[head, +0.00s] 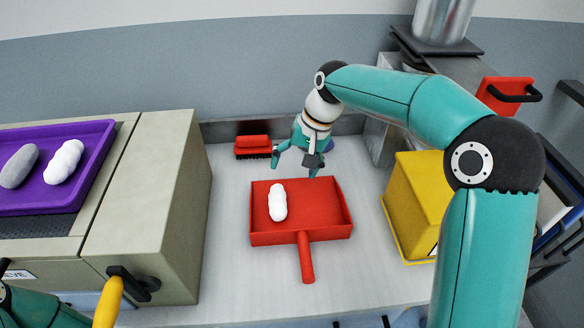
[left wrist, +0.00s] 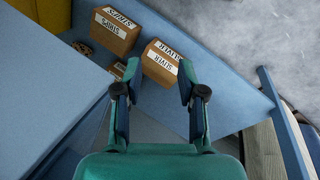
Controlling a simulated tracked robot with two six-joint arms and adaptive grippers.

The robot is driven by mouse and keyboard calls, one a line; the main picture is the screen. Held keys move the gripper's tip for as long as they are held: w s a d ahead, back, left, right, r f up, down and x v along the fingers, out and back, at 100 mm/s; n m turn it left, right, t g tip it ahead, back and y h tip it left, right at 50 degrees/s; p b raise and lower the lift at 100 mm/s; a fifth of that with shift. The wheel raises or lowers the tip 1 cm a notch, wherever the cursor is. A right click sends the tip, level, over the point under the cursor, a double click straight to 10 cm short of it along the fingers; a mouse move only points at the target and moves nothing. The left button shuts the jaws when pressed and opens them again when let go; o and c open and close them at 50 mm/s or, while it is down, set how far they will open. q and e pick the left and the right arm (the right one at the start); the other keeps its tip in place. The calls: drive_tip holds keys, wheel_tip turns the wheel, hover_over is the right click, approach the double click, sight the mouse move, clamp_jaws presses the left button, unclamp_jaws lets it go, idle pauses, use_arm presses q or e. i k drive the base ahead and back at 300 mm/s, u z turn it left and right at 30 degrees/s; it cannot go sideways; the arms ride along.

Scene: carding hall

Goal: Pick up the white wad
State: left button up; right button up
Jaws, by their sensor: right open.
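A white wad (head: 278,202) lies in the left part of a red dustpan (head: 330,219), whose handle points toward me. Another white wad (head: 64,161) lies in a purple tray (head: 100,140) at the left, beside a grey wad (head: 18,166). My right gripper (head: 294,167) hangs just behind the dustpan, pointing down. Its fingers are apart with nothing between them, and it is clear of the wad in the pan. My left gripper (left wrist: 158,72) is open and empty in the left wrist view, pointing at cardboard boxes; its fingers are not visible in the head view.
A red brush (head: 253,146) lies behind the dustpan. A yellow box (head: 415,205) stands to its right, and a beige machine housing (head: 150,200) to its left. My right arm covers much of the right side. Labelled cardboard boxes (left wrist: 160,62) show in the left wrist view.

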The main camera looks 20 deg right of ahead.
sight(64, 161)
drive_tip(key=k, duration=1)
